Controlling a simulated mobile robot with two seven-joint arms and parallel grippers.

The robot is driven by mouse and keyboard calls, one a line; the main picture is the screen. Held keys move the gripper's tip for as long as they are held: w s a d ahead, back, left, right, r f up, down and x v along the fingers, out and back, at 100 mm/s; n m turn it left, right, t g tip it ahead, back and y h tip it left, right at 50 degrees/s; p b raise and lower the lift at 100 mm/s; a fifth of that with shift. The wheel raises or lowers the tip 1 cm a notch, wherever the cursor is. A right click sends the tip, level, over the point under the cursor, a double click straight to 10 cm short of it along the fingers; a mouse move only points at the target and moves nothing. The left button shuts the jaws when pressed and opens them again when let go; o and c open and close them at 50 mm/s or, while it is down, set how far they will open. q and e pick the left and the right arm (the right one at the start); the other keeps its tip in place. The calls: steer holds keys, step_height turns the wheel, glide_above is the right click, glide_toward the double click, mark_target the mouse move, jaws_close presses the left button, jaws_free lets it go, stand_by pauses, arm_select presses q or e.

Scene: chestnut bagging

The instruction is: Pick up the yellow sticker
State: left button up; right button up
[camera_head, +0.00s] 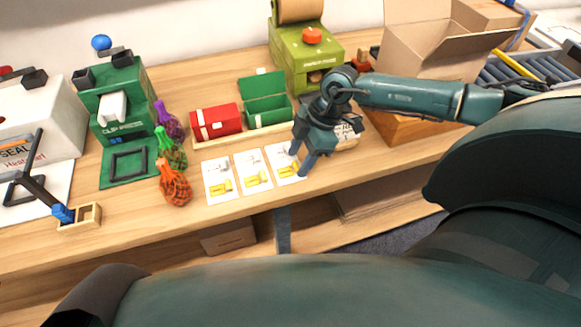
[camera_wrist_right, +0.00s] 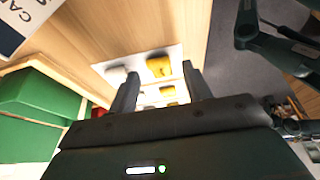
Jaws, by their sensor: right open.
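Three white cards lie in a row on the wooden table: a left card (camera_head: 213,168), a middle card (camera_head: 251,159) and a right card (camera_head: 277,152). Each bears yellow sticker shapes, including one yellow sticker (camera_head: 287,172) on the right card. My right gripper (camera_head: 303,160) is open and empty, pointing down over the right card's right side. In the right wrist view, a yellow sticker (camera_wrist_right: 158,66) shows on the card between and beyond the two fingers. My left gripper is not in view.
A red box (camera_head: 215,122) and an open green box (camera_head: 266,103) stand behind the cards. Netted bags, the nearest orange (camera_head: 175,184), lie to the left. A green clip press (camera_head: 113,100) stands further left. Bare table lies in front of the cards.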

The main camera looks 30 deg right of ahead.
steer(key=shift+w+a+f, duration=0.1)
steer(key=shift+a+f, duration=0.2)
steer(key=shift+f, duration=0.35)
steer(key=shift+c, duration=0.4)
jaws_close()
